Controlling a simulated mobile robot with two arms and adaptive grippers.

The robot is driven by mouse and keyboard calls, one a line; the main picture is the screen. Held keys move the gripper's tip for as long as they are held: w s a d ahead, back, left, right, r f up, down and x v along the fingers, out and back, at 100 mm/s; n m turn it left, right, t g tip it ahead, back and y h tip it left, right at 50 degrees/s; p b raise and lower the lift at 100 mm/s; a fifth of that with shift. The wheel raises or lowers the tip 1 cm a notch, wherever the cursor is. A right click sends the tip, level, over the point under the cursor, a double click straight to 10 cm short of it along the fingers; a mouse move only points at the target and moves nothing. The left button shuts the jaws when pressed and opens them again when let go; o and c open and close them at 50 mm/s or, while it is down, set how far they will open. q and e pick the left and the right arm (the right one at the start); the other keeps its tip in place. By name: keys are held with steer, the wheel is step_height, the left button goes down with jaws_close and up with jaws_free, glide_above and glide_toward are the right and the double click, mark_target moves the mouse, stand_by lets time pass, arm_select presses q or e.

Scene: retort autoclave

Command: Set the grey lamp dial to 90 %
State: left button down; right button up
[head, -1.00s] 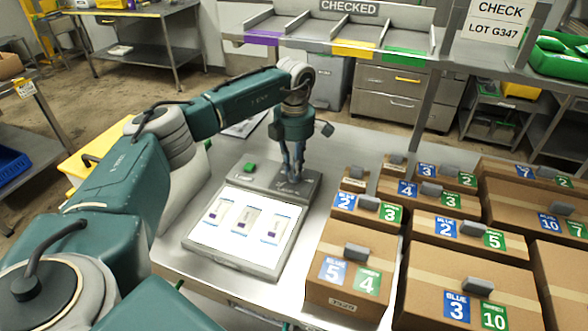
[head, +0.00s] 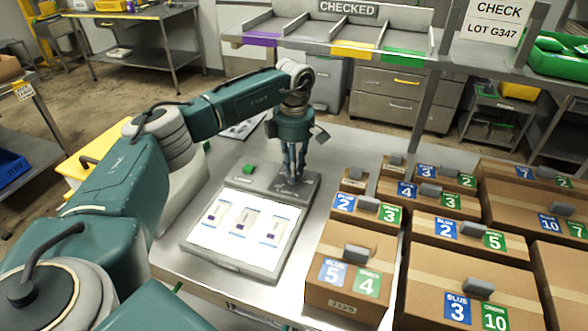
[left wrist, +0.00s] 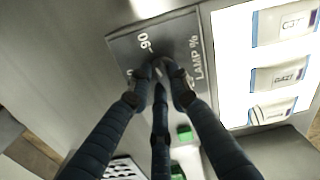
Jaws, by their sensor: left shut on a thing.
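The light box (head: 212,254) stands on the metal table, with a grey control panel (head: 262,184) along its back edge. My left gripper (head: 291,176) points down at the right part of this panel. In the left wrist view the left gripper (left wrist: 162,78) is shut around the small grey lamp dial (left wrist: 164,70), which its fingers mostly cover. A dark plate (left wrist: 128,50) beside the dial reads "LAMP %", with "90" printed near the fingertips. The dial's pointer is hidden, so I cannot tell its setting. My right gripper is not in view.
Three sachets lie on the lit surface, such as the middle one (head: 243,221). A green button (head: 249,169) is at the panel's left. Several cardboard boxes (head: 345,285) with blue and green labels crowd the table's right side. A sorting shelf (head: 335,45) stands behind.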

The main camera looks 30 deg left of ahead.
arm_select(q)
steer(key=shift+w+r, duration=0.1)
steer(key=shift+r, duration=0.05)
steer(key=c, duration=1.6)
jaws_free()
step_height(320, 180, up, 12)
steer(key=shift+f, duration=0.1)
